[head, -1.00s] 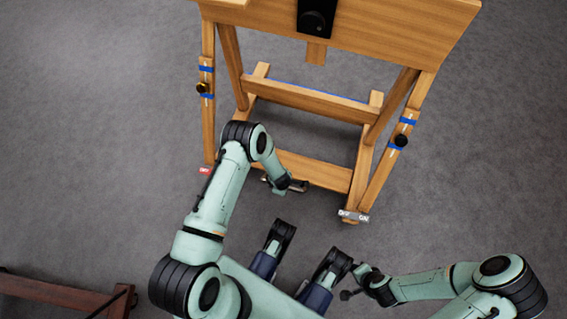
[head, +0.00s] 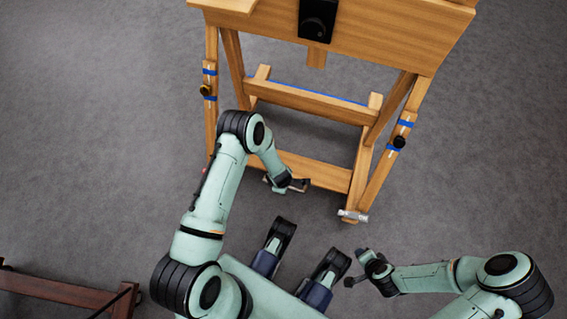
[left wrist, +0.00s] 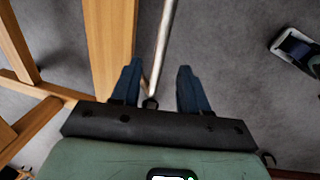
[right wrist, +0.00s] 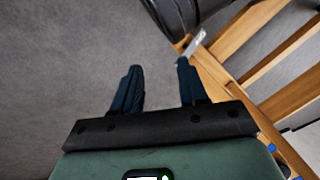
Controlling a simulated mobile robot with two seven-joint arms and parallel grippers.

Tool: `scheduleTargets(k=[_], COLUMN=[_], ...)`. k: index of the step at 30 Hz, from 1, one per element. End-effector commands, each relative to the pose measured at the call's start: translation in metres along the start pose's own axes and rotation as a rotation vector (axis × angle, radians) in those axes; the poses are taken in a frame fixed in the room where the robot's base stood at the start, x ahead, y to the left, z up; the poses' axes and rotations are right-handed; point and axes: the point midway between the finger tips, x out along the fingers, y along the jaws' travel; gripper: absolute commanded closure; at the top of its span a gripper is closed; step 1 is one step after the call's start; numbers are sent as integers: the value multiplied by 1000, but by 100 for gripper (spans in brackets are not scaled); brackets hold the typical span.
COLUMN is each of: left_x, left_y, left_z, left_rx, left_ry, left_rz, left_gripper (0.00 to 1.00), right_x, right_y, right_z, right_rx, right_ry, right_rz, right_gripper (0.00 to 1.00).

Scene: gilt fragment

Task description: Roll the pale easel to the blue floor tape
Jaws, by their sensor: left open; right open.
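The pale wooden easel (head: 300,97) stands upright in front of me in the head view, its lower frame and feet on the grey floor. A thin blue line (head: 320,93) shows along the upper edge of its lower crossbar; I cannot tell whether it is tape on the floor behind. My left gripper (head: 290,186) is open at the easel's near bottom rail. In the left wrist view a pale rod (left wrist: 161,50) runs between or beneath its fingers, beside a wooden member (left wrist: 108,45). My right gripper (head: 356,267) is open and empty, short of the easel's right foot.
Blue bands (head: 406,124) and dark knobs sit on the side posts. A dark brown wooden frame (head: 60,290) lies at lower left.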

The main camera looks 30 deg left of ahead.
Motion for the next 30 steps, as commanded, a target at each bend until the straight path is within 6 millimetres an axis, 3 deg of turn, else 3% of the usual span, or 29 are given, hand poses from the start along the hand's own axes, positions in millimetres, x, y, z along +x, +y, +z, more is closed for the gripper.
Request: scheduleTargets(k=[1,3,10,30], left_x=[-18,-32,-65,-71], left_y=[2,1,1,0], left_z=[0,0,1,0], left_rx=[1,1,0,0], left_ry=[-1,-1,-1,0], left_rz=[3,2,1,0], left_gripper=[56,56,56,56], right_x=[-10,-16,-29,-31], right_y=[-4,-8,-11,-12], right_z=[1,4,26,31], right_rx=[-4,-7,-10,-11], right_ry=[-2,-12,-78,-95], right_rz=[-5,-10,-12,-12], right_gripper=[57,57,57,57])
